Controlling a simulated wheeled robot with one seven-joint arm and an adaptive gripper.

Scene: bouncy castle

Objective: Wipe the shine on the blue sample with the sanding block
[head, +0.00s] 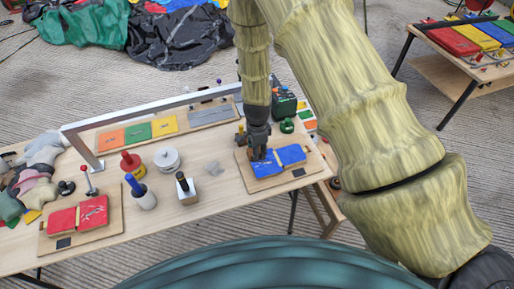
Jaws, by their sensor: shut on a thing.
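The blue sample (291,155) is two blue panels side by side on a wooden board at the right part of the table. My gripper (259,157) is down at the left blue panel (266,168), from the panel's far side. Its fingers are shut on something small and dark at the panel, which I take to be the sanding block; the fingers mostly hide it. I cannot tell whether it touches the panel. A pale mark shows on the right blue panel; any shine on the left panel is hard to make out.
A red sample board (79,219) lies at the table's left. A red-topped container (131,164), a blue-handled jar (142,195), a white round tin (167,159) and a white block with a black knob (186,190) stand between. A grey metal frame (150,117) spans the back.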

